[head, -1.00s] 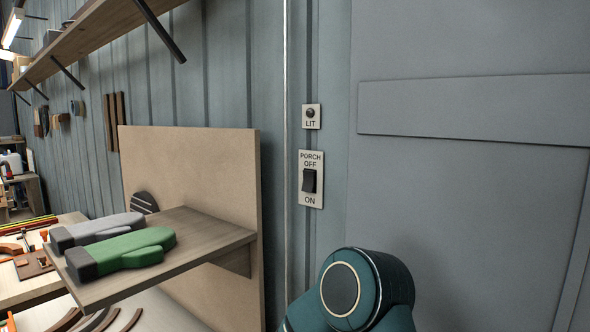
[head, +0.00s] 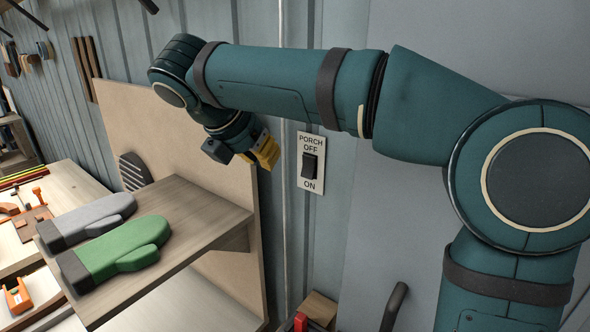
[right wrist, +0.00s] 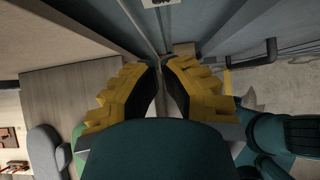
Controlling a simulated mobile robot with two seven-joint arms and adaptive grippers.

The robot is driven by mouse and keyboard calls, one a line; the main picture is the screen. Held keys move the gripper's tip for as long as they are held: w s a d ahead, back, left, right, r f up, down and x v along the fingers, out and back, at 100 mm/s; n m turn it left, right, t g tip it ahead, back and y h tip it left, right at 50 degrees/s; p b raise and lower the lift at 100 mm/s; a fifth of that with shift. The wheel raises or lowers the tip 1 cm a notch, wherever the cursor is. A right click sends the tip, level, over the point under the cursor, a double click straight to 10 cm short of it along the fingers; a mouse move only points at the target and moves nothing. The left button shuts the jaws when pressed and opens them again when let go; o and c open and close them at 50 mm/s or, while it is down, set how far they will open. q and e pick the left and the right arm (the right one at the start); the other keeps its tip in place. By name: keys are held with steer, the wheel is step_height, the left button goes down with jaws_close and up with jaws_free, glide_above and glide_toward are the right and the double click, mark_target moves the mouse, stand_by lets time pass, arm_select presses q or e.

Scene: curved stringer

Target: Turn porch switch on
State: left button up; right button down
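The porch switch (head: 311,163) is a pale wall plate with a dark rocker, marked PORCH, OFF above and ON below. I cannot tell for certain which way the rocker is tilted. My right gripper (head: 252,155), with yellow fingers, is to the left of the plate in the head view and apart from it. In the right wrist view my right gripper (right wrist: 161,68) has its fingers apart with nothing between them. The LIT indicator is hidden behind my right arm now. My left gripper is not in view.
A wooden shelf (head: 190,222) with a grey mitt (head: 92,215) and a green mitt (head: 120,248) juts out left of the switch, against a tan board (head: 170,140). A dark handle (head: 394,306) is at the lower right. The wall around the switch plate is clear.

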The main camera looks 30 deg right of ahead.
mark_target(308, 167)
steer(key=x, duration=0.4)
steer(key=d+r+x, duration=0.1)
steer(key=x, duration=0.3)
steer(key=w+d+x, duration=0.1)
steer(key=x, duration=0.4)
steer(key=shift+r+b, duration=0.4)
steer(key=shift+f, duration=0.1)
steer(key=shift+w+d+f+h, duration=0.1)
steer(key=shift+d+h, duration=0.25)
steer(key=shift+h, duration=0.25)
